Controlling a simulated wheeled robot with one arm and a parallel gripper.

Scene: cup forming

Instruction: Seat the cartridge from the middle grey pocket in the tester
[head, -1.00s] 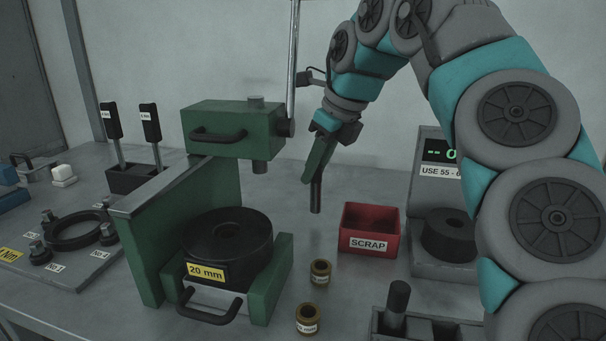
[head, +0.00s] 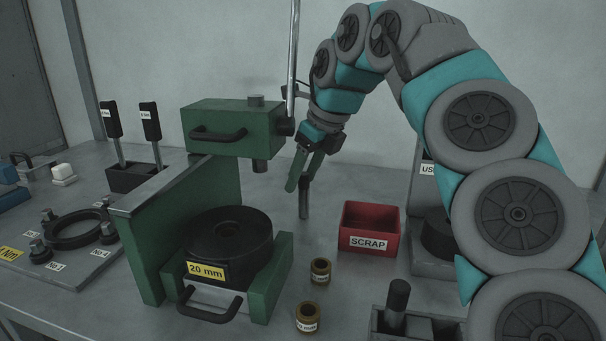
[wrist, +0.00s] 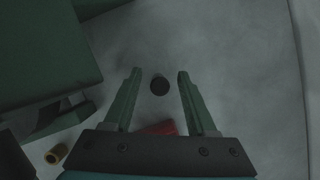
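My gripper (head: 304,173) is behind the green press, pointing down. In the wrist view its two fingers (wrist: 159,75) are spread. A dark cylindrical cartridge (head: 304,200) is upright below the fingertips. In the wrist view its round end (wrist: 160,86) lies between the fingers, with a gap on both sides. I cannot tell whether it stands on the table. The grey tester (head: 420,262) with a black round nest (head: 434,238) is at the right, and my arm hides its display. The grey pocket tray (head: 375,322) at the front holds another dark cylinder (head: 397,297).
The green press (head: 230,130) with a black 20 mm die (head: 228,232) stands left of the gripper. A red SCRAP bin (head: 370,228) is to its right. Two brass rings (head: 320,270) stand in front. The table behind the bin is clear.

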